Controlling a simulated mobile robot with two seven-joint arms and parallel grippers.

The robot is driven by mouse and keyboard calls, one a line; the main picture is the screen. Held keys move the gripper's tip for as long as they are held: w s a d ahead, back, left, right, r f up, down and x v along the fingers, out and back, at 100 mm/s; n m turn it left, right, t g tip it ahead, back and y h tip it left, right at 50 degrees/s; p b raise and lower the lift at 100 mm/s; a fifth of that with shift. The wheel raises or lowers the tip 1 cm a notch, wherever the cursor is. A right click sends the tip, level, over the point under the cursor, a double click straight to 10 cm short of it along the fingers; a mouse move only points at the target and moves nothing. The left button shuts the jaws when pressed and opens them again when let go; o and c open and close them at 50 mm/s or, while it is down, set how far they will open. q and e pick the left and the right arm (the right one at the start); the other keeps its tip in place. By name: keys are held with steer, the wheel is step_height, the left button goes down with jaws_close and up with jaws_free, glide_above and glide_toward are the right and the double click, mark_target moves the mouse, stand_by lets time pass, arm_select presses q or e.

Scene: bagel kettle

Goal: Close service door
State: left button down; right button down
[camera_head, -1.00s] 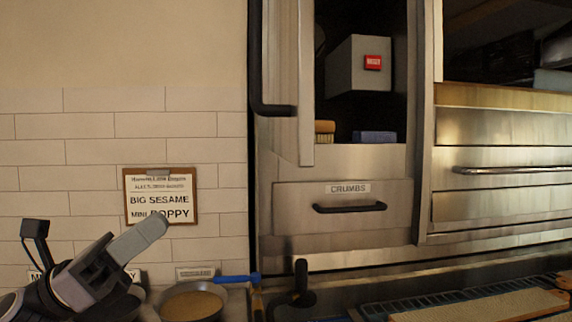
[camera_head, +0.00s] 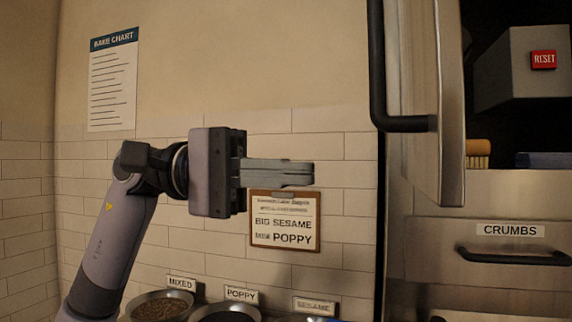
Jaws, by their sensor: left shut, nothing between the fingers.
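The service door (camera_head: 449,105) stands open, seen nearly edge-on at the left side of the dark opening in the steel cabinet. A black bar handle (camera_head: 377,70) is on its left face. Inside the opening are a grey box with a red RESET button (camera_head: 543,60), a brush (camera_head: 478,154) and a blue item (camera_head: 545,160). My left gripper (camera_head: 312,174) is shut and empty, pointing right in front of the tiled wall, left of the door and apart from it in the picture. My right gripper does not show.
A drawer labelled CRUMBS with a black handle (camera_head: 512,257) is below the opening. A clipboard (camera_head: 285,246) hangs on the wall behind my gripper. Bowls of seeds (camera_head: 162,306) stand at the bottom. A bake chart (camera_head: 113,80) hangs at upper left.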

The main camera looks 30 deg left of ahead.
mark_target(426, 175)
arm_select(q)
steer(key=p+x, duration=0.2)
steer(key=x, duration=0.7)
steer(key=shift+d+r+p, duration=0.1)
steer(key=shift+d+p, duration=0.1)
steer(key=shift+p, duration=0.15)
steer(key=shift+w+d, duration=0.15)
steer(key=shift+d, duration=0.25)
steer(key=shift+d, duration=0.1)
